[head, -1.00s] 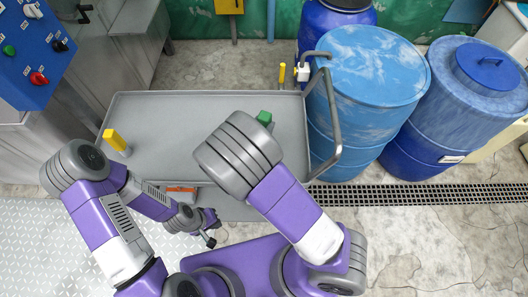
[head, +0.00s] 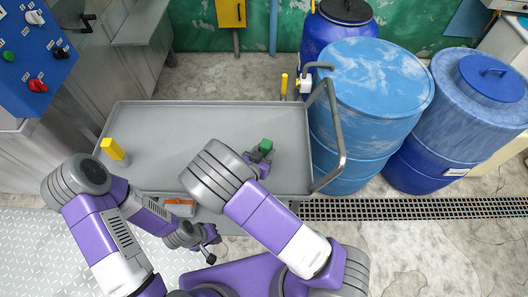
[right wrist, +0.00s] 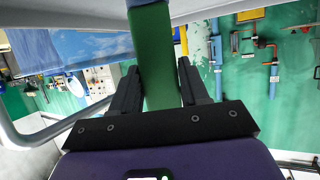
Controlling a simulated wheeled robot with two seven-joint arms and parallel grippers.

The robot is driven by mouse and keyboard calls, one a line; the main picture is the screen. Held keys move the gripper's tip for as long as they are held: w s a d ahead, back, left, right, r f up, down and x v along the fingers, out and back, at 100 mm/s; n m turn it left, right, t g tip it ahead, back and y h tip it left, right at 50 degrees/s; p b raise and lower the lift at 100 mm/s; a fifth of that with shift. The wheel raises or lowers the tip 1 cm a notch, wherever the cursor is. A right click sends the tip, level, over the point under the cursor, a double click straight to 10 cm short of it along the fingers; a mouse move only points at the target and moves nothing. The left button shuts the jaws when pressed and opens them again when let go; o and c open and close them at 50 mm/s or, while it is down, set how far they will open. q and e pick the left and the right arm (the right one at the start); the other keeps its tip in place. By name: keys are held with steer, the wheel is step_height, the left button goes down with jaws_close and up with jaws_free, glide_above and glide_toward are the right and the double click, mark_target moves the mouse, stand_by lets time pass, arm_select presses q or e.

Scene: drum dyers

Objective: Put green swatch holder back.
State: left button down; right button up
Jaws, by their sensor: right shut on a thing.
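The green swatch holder (head: 266,145) is in my right gripper (head: 260,157), over the right part of the grey cart (head: 190,125) in the head view. In the right wrist view the green holder (right wrist: 152,50) stands long and narrow between the two dark fingers, which are shut on it. Whether it touches the cart top or hangs above it I cannot tell. My left gripper (head: 209,247) is low in front of the cart, away from the holder; its jaw opening is not clear.
A yellow block-like holder (head: 112,148) stands at the cart's left end. A handle rail (head: 335,130) rises at its right end, beside blue drums (head: 370,100). An orange object (head: 178,207) lies below the front edge. The cart's middle is clear.

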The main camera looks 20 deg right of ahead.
steer(key=o, duration=0.7)
steer(key=shift+f, duration=0.2)
steer(key=o, duration=0.5)
steer(key=shift+r, duration=0.25)
steer(key=p+v, duration=0.2)
steer(key=v, duration=1)
steer(key=shift+a+f, duration=0.1)
